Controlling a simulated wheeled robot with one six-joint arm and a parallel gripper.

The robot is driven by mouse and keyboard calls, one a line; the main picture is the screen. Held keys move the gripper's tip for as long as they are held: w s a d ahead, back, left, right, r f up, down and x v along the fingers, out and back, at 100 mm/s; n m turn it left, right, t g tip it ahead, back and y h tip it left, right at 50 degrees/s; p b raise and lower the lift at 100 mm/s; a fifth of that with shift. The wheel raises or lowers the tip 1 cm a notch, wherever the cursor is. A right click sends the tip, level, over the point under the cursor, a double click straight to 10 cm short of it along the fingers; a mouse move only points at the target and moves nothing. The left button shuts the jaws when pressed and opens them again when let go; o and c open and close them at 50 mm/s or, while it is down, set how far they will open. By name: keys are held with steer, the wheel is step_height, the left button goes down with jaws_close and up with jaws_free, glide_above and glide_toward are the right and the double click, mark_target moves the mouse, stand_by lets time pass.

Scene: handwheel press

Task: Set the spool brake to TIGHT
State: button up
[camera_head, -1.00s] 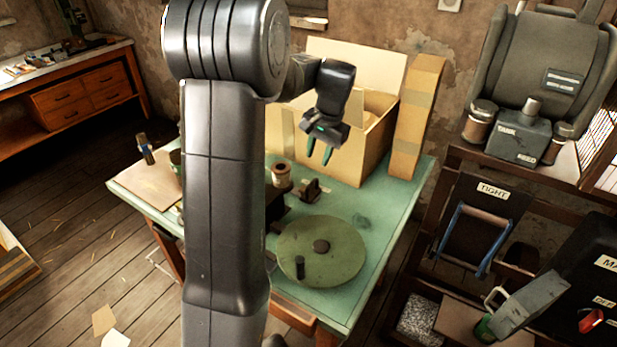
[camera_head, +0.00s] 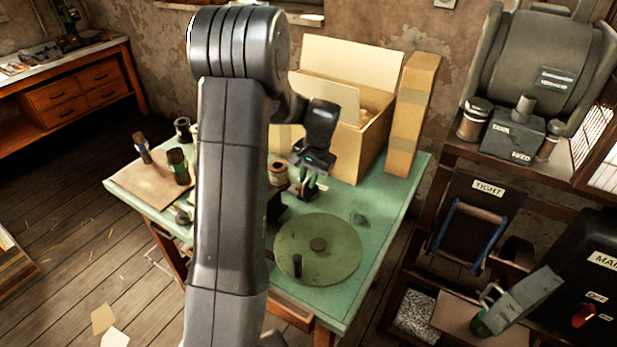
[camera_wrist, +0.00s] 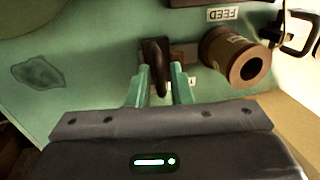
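A small dark brown lever (camera_wrist: 157,62) on a brown base stands on the green table beside a brown spool (camera_wrist: 236,58); I take it for the spool brake. My gripper (camera_head: 308,188) is low over the table at this lever. In the wrist view its two green fingers (camera_wrist: 160,92) are open, one on each side of the lever, with gaps showing. A small label is partly hidden behind the right finger there. The spool also shows in the head view (camera_head: 278,172).
The green table (camera_head: 345,305) bears a round green disc (camera_head: 335,250) with a knob, and an open cardboard box (camera_head: 372,145) behind my gripper. A tall carton (camera_head: 412,115) stands right of the box. A FEED label (camera_wrist: 225,14) lies near the spool. My arm hides the table's middle-left.

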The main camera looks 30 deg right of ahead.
jaws_close()
steer(key=shift+w, duration=0.1)
steer(key=w+a, duration=0.1)
steer(key=w, duration=0.1)
steer(key=w+a, duration=0.1)
steer(key=w, duration=0.1)
steer(key=shift+w+a, duration=0.1)
steer(key=shift+a, duration=0.05)
steer(key=shift+r, duration=0.1)
steer(key=shift+o, duration=2)
jaws_free()
steer(key=shift+w, duration=0.1)
